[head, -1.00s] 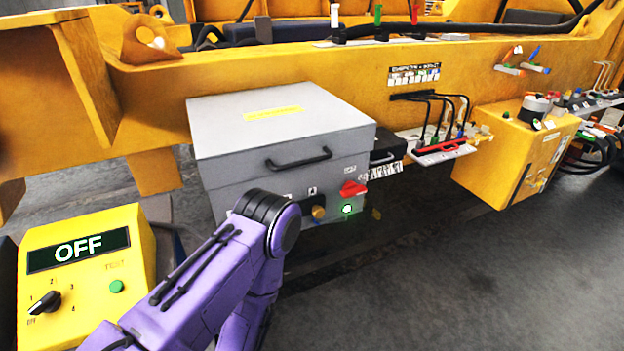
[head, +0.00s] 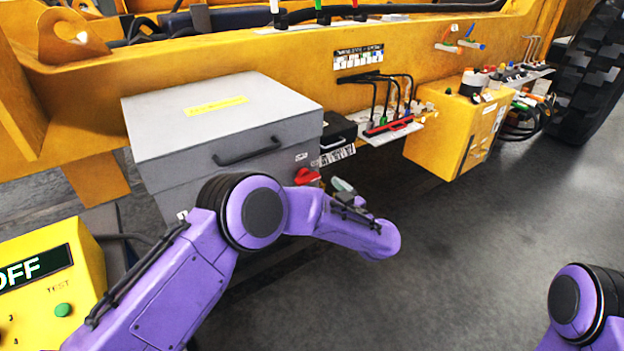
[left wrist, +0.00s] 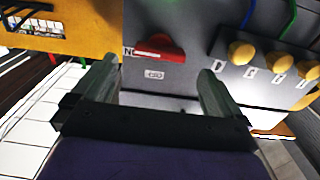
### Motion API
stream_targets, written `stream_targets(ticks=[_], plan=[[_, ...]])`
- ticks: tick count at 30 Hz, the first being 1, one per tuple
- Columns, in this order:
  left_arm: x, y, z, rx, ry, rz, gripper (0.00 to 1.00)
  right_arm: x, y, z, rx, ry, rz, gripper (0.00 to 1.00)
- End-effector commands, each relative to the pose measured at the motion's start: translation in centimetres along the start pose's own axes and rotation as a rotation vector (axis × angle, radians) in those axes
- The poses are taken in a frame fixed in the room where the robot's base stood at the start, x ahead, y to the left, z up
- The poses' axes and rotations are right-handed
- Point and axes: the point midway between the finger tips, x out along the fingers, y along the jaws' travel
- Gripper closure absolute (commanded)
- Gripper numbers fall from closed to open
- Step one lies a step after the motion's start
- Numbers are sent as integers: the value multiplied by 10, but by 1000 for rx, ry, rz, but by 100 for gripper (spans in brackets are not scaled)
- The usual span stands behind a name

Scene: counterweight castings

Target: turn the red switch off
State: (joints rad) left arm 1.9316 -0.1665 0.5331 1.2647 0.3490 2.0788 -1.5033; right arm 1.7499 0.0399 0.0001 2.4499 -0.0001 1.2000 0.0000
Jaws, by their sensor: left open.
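The red switch (head: 306,176) is a red handle on the front face of the grey box (head: 228,158), near its right end. In the left wrist view the red switch (left wrist: 160,47) lies almost level, just ahead of the fingertips, with a small label below it. My left gripper (left wrist: 158,70) is open, with one finger to each side of the switch and nothing between them; I cannot tell any contact. In the head view only a grey-green part of my left gripper (head: 342,186) shows, right of the switch. My right gripper is out of view.
Several yellow knobs (left wrist: 278,69) sit right of the switch in the left wrist view. A yellow panel with a partly cut-off display (head: 45,275) stands at lower left. A yellow cabinet (head: 450,135) hangs on the beam at right. The floor at right is clear.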

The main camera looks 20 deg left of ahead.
Motion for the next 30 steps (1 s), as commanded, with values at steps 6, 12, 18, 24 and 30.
stream_targets(ticks=[6, 12, 18, 24, 30], plan=[[42, 0, -2, 1, -1, 1, 0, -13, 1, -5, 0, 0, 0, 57], [54, 0, 0, 2, 1, 3, 0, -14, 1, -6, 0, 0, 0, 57], [54, 0, 1, 2, 2, 4, 3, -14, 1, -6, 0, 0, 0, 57], [54, 0, 1, 2, 1, 4, 54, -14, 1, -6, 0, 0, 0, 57], [54, 0, 1, -7, 1, 4, 54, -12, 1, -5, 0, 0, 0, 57]])
